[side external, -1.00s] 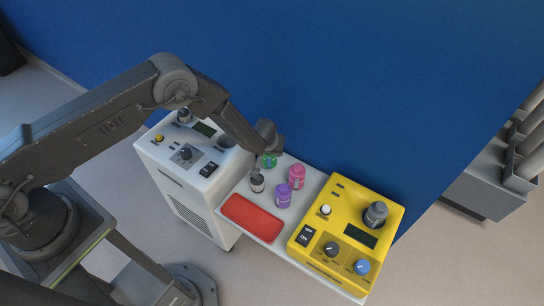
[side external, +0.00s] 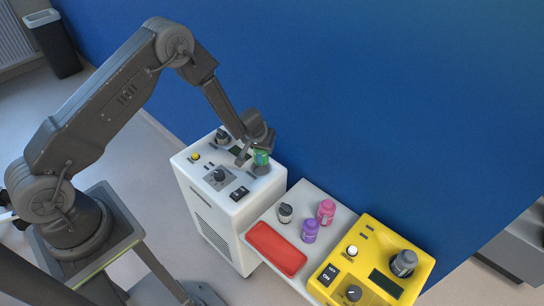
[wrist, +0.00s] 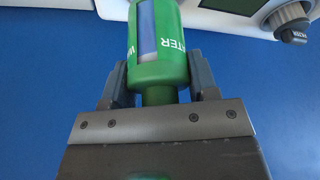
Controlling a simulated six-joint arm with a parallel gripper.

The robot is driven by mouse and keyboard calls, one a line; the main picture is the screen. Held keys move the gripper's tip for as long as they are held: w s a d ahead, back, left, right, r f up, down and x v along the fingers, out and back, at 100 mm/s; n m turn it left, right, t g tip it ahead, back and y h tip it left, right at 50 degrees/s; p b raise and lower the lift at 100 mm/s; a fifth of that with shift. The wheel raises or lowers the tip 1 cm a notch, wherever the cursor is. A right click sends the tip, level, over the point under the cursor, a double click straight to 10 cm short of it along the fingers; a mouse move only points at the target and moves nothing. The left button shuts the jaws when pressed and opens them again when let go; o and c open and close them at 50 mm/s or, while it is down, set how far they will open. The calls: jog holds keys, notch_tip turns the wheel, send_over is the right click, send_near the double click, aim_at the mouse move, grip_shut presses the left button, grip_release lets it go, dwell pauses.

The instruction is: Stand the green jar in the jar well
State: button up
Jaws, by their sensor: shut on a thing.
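The green jar (side external: 261,157) is held in my gripper (side external: 254,147) over the right end of the white machine's top. In the wrist view the green jar (wrist: 158,45) has a pale blue strip and white lettering, and stands between the two fingers of my gripper (wrist: 158,82), which are shut on its narrower end. The jar well is in the top of the white machine (side external: 215,225), at its right end. The jar and gripper mostly hide the well now. I cannot tell whether the jar's base is above the well or inside it.
A yellow device (side external: 415,255) stands further right. Knobs (side external: 219,176) rise from the white machine's top.

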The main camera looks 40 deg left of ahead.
aim_at(257, 149)
jog(key=shift+a+f, duration=0.1)
jog(key=shift+a, duration=0.2)
jog(key=shift+f, duration=2.7)
jog(key=shift+w+f, duration=0.1)
jog(key=shift+f, duration=0.55)
jog(key=o, duration=0.7)
jog(key=shift+o, duration=0.2)
jog(key=shift+v, duration=5.5)
